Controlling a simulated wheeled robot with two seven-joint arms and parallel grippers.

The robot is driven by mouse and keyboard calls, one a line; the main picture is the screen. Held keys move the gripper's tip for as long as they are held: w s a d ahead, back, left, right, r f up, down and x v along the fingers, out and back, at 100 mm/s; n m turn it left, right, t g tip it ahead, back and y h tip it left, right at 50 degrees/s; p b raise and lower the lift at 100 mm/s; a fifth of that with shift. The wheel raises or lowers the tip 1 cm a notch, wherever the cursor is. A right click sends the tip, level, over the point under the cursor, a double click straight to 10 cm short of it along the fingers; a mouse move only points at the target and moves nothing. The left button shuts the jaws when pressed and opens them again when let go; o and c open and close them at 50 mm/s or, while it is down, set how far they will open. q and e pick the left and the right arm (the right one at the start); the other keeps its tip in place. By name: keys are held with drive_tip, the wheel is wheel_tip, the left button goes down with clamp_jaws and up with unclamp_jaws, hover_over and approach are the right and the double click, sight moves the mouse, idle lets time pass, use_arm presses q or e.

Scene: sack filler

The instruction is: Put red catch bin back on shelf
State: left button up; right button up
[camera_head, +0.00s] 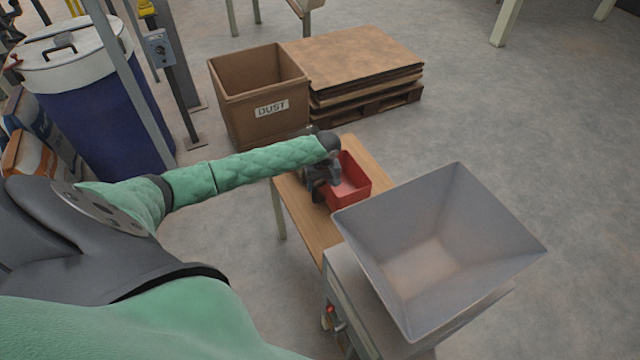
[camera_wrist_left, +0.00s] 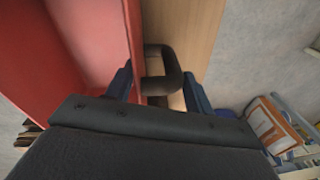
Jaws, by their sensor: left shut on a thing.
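The red catch bin (camera_head: 352,186) is at the wooden top (camera_head: 302,212) of a narrow bench, beside the metal hopper. It is upright and its inside looks empty. Whether it rests on the wood or hangs just above it, I cannot tell. My left gripper (camera_head: 322,184) is at the bin's left side. In the left wrist view my left gripper (camera_wrist_left: 160,88) has its fingers on either side of the bin's dark handle (camera_wrist_left: 163,62), shut on it. The red wall (camera_wrist_left: 92,40) fills the upper left there. My right gripper is out of view.
A grey metal hopper (camera_head: 440,240) stands close in front of the bin. A cardboard box marked DUST (camera_head: 250,105) and a pallet of stacked sheets (camera_head: 362,62) are behind. A blue drum (camera_head: 105,110) stands at left. Open floor (camera_head: 540,130) lies to the right.

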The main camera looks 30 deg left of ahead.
use_arm(q)
drive_tip(key=o, duration=1.1)
drive_tip(key=shift+o, duration=1.4)
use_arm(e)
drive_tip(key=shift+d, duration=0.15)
use_arm(q)
drive_tip(key=shift+r, duration=0.1)
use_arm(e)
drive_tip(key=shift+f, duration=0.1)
use_arm(q)
drive_tip(key=shift+r, duration=0.25)
wheel_tip(320, 180, up, 11)
drive_tip(key=d+b, duration=0.1)
drive_tip(key=b, duration=0.2)
drive_tip(key=shift+w+r, duration=0.2)
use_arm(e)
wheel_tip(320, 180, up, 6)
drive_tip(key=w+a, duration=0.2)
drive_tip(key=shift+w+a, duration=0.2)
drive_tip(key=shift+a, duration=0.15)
use_arm(q)
drive_tip(key=shift+d+f, duration=0.1)
